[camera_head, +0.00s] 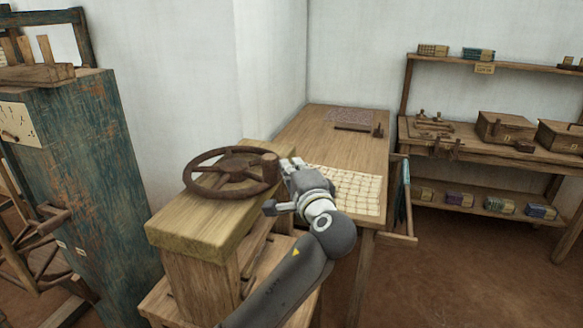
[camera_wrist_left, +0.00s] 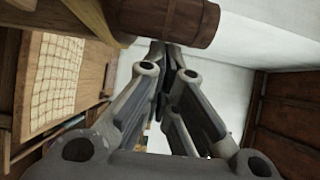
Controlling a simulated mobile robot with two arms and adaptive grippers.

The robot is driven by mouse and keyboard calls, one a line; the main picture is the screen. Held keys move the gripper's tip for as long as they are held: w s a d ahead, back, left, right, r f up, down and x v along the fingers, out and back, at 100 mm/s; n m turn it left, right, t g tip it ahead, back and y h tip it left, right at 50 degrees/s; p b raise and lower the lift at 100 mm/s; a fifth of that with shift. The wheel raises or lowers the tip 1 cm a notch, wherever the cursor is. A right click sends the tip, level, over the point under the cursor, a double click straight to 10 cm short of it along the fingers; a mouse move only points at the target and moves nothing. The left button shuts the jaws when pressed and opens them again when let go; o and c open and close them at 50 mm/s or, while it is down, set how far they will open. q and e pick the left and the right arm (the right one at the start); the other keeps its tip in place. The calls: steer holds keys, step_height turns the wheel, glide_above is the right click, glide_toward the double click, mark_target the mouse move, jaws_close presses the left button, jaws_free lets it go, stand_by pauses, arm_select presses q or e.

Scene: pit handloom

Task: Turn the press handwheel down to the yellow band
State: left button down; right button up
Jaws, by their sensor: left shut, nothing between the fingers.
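The press handwheel (camera_head: 236,169), a dark brown spoked ring, lies flat above the wooden top beam of the press (camera_head: 180,232). A short upright wooden knob (camera_head: 270,166) stands on its right rim. The knob also shows large at the top of the left wrist view (camera_wrist_left: 170,20). My left gripper (camera_head: 287,165) is just right of the knob, its fingers shut and empty. In the left wrist view, the fingertips (camera_wrist_left: 166,52) meet just below the knob; whether they touch it I cannot tell. I cannot make out a yellow band. My right gripper is not in view.
A wooden table (camera_head: 290,142) behind the press holds a cream grid cloth (camera_head: 350,188) and a patterned purple piece (camera_head: 350,116). A shelf rack (camera_head: 480,150) with boxes stands right. A worn blue-green cabinet (camera_head: 85,150) stands left. Open floor lies at lower right.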

mark_target(252, 186)
arm_select(q)
steer(key=s+a+m+h+p, duration=0.2)
steer(key=h+p, duration=0.1)
steer(key=s+a+m+h+p, duration=0.2)
steer(key=h+p, duration=0.2)
steer(key=s+a+m+h+p, duration=0.3)
steer(key=shift+r+h+p, duration=0.25)
steer(key=shift+h+p, duration=0.15)
steer(key=shift+s+a+f+m+g+h+p, duration=0.1)
steer(key=shift+s+a+m+g+h+p, duration=0.25)
steer(key=shift+a+m+h, duration=0.2)
steer(key=shift+s+a+f+p, duration=0.1)
steer(key=shift+a+p, duration=0.1)
steer(key=shift+a, duration=0.15)
steer(key=shift+s+a+p, duration=0.1)
steer(key=shift+a+p, duration=0.05)
steer(key=shift+a, duration=0.2)
steer(key=shift+a, duration=0.1)
